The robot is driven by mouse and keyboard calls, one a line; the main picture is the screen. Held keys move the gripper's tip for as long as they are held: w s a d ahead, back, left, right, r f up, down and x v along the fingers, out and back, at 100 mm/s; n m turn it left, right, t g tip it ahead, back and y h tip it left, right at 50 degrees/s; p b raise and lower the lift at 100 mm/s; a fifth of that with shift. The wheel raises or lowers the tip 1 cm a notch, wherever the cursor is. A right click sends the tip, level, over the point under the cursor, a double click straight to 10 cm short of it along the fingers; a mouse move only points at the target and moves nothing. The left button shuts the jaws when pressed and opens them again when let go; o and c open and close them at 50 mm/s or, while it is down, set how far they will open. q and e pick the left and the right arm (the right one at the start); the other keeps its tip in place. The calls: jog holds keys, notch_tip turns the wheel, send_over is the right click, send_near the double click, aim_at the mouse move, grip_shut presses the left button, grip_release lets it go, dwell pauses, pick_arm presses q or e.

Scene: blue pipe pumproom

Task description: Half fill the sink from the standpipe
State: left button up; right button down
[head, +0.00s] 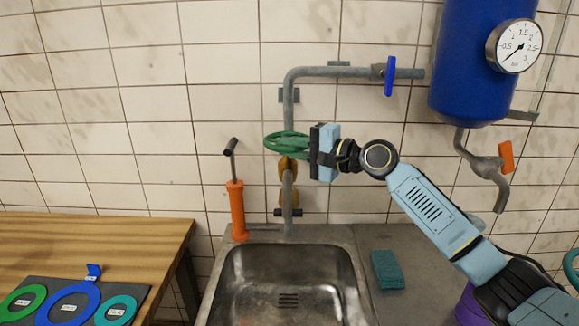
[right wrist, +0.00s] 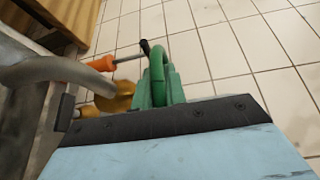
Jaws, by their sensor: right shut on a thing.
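The grey standpipe (head: 289,103) runs down the tiled wall behind the sink. It carries a green handwheel (head: 285,142) over a brass valve body (head: 288,170). My right gripper (head: 313,152) is at the wheel's right side, shut on it. The right wrist view shows the green wheel (right wrist: 157,75) at the jaws, with the brass body (right wrist: 115,98) and a curved grey pipe (right wrist: 55,72) beside it. The steel sink (head: 288,275) stands below; its drain slots show. I see no stream of water. My left gripper is not in view.
An orange-handled tool (head: 237,210) stands upright at the sink's back left. A teal sponge (head: 387,270) lies right of the basin. A blue lever (head: 390,76) is on the upper pipe. A blue tank (head: 475,60) with a gauge (head: 514,46) hangs right. A wooden bench (head: 90,240) is left.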

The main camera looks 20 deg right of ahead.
jog(key=shift+d+f+n+g+y+b, duration=0.15)
jog(key=shift+n+g+y+b, duration=0.35)
jog(key=shift+b, duration=0.35)
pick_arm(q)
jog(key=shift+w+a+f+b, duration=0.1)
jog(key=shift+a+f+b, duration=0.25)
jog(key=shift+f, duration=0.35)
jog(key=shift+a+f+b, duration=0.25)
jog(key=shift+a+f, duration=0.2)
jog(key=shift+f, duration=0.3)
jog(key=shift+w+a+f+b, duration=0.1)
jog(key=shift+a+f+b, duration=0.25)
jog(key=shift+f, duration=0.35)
pick_arm(e)
jog(key=shift+w+d+r+n+g+y, duration=0.1)
jog(key=shift+d+n+g+y, duration=0.2)
jog(key=shift+n+g+y, duration=0.75)
jog(key=shift+d+r+n+g+y, duration=0.1)
jog(key=shift+d+n+g+y, duration=0.2)
jog(key=shift+n+g, duration=0.85)
